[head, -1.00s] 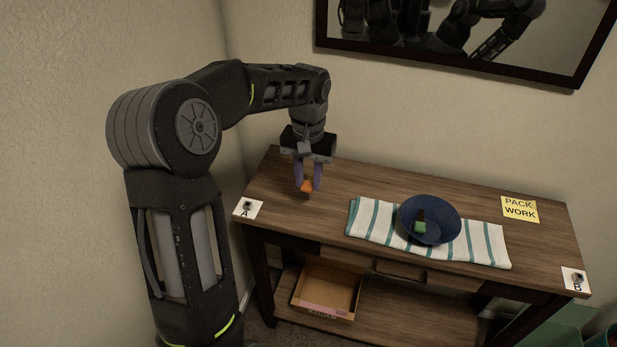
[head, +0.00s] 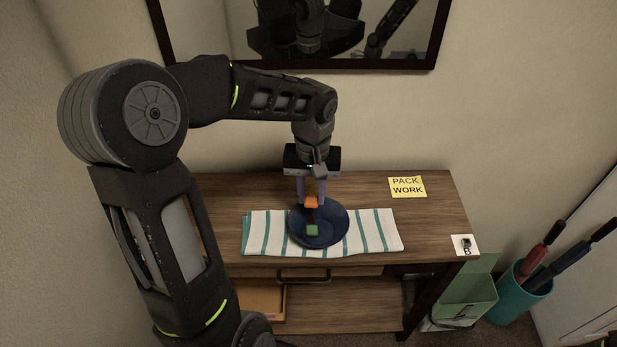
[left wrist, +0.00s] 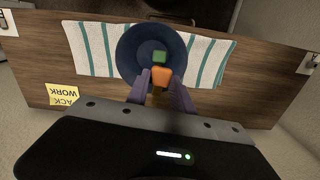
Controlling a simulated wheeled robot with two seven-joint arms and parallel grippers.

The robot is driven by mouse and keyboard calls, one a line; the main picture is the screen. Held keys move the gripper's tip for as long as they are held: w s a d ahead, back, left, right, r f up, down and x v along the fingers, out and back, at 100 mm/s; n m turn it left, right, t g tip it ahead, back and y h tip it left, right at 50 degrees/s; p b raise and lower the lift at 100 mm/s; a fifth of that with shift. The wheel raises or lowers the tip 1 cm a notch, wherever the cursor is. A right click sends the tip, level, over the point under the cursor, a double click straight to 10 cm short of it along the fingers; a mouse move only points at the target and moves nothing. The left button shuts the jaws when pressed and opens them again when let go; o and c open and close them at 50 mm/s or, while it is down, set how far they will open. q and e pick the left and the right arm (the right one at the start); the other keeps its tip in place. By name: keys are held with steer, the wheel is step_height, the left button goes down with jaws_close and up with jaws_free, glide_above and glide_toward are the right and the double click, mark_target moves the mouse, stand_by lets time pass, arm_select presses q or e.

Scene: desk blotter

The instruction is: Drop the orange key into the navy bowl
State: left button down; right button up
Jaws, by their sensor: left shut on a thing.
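The orange key (head: 311,202) is held between the fingertips of my left gripper (head: 312,200), which is shut on it. It also shows in the left wrist view (left wrist: 162,76), between the purple-grey fingers. The navy bowl (head: 335,225) sits on a striped towel, and the key is over the bowl's far part in the head view. A green thing (head: 312,231) with a dark part lies inside the bowl; it also shows in the left wrist view (left wrist: 159,56). The key's exact height above the bowl is hard to tell. My right gripper is not in view.
The white and teal striped towel (head: 376,233) lies on the wooden table (head: 440,215). A teal bin (head: 518,292) stands on the floor at right.

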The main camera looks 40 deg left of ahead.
arm_select(q)
steer(key=shift+w+d+f+n, duration=0.1)
steer(key=shift+w+d+n, duration=0.05)
steer(key=shift+w+n, duration=0.15)
steer(key=shift+s, duration=0.25)
steer(key=shift+f, duration=0.1)
steer(key=shift+f+b, duration=2.15)
steer(key=shift+f, duration=0.75)
steer(key=c, duration=1)
jaws_free()
steer(key=shift+c, duration=0.2)
